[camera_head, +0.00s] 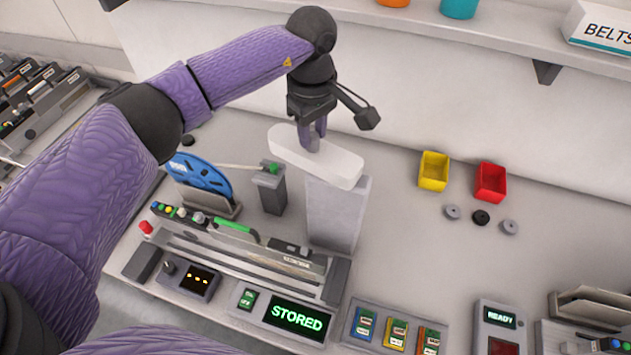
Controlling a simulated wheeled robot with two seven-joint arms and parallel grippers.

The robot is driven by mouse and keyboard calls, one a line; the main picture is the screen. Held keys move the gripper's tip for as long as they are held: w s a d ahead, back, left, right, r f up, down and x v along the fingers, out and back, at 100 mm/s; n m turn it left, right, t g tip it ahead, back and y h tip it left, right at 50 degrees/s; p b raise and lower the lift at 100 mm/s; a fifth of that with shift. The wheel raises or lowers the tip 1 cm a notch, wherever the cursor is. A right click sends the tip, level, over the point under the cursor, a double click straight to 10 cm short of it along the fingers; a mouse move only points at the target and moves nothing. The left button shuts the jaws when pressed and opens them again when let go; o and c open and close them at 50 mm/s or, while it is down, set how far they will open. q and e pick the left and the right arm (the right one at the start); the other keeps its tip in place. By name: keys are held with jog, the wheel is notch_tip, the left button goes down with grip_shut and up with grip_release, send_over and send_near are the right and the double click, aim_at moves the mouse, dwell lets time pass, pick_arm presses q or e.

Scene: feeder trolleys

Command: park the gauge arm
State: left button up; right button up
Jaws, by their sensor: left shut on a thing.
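The gauge arm appears to be the long white rounded bar (338,163) on top of a grey post (333,212), behind the feeder bench unit. It lies roughly level, running from upper left to lower right. My left gripper (314,143) comes down from above with its fingers close together at the bar's left half. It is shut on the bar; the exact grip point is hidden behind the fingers. A display (297,318) in front reads "STORED" in green. My right gripper is not in view.
A blue reel (203,176) and a short grey post with a green top (271,187) stand left of the grey post. A yellow bin (433,171) and a red bin (490,182) stand right. A shelf (470,35) runs above. The bench between post and bins is clear.

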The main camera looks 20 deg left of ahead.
pick_arm(q)
jog(key=shift+w+d+f+b, duration=0.1)
jog(key=shift+w+d+b, duration=0.2)
jog(key=shift+w+b, duration=0.3)
jog(key=shift+w+d+b, duration=0.25)
jog(key=shift+w+b, duration=0.2)
jog(key=shift+b, duration=0.2)
jog(key=shift+w+d+b, duration=0.7)
jog(key=shift+w+d, duration=0.05)
jog(key=shift+d, duration=0.05)
jog(key=o, duration=0.8)
jog(key=shift+d, duration=0.15)
jog(key=shift+c, duration=0.2)
notch_tip(320, 180, up, 8)
jog(key=p, duration=0.6)
